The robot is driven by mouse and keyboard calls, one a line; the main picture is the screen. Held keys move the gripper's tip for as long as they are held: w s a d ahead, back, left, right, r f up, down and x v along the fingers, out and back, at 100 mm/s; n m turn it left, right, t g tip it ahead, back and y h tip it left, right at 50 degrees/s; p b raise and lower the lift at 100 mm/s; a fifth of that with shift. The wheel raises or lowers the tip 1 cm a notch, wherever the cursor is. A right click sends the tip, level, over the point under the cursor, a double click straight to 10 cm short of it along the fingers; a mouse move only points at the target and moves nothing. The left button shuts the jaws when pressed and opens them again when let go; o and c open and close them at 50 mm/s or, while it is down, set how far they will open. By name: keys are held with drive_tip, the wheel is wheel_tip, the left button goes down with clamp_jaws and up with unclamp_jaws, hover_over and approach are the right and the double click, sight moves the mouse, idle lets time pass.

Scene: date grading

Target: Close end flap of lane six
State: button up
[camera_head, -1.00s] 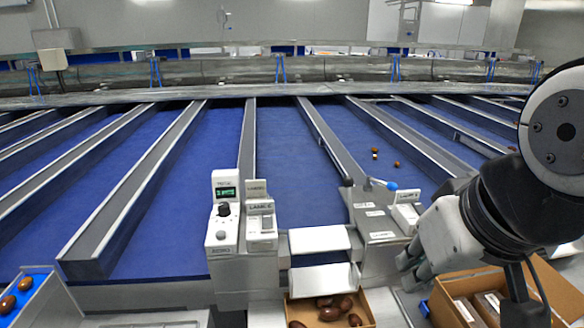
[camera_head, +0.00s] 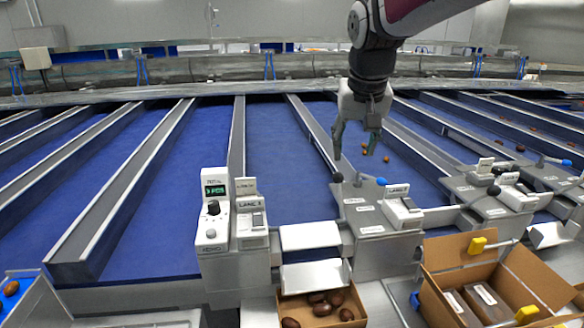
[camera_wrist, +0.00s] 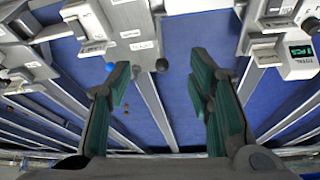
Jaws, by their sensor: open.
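My gripper (camera_head: 355,143) is open and empty, pointing down above the lane dividers, just beyond a lane-end console. In the wrist view its two green-lined fingers (camera_wrist: 160,75) stand apart. Near them are a black knob (camera_head: 337,177) and a lever with a blue knob (camera_head: 381,181) on the console (camera_head: 372,215); the wrist view shows the black knob (camera_wrist: 162,64) between the fingers and the blue knob (camera_wrist: 110,66) by the left finger. The "LANE" label (camera_head: 396,189) number is too small to read. Pale flap panels (camera_head: 310,236) sit left of this console. I cannot tell which flap is lane six's.
A counter box with a green display (camera_head: 214,205) stands left of the flap panels. Below is a carton of brown dates (camera_head: 320,308). An open cardboard box with yellow clips (camera_head: 478,244) stands at lower right. More lane-end consoles (camera_head: 490,195) lie to the right.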

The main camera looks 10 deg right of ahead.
drive_tip(key=h, duration=0.1)
approach(338, 174)
drive_tip(key=p+x, duration=0.1)
drive_tip(key=x, duration=1.1)
drive_tip(key=shift+r, duration=0.1)
clamp_jaws()
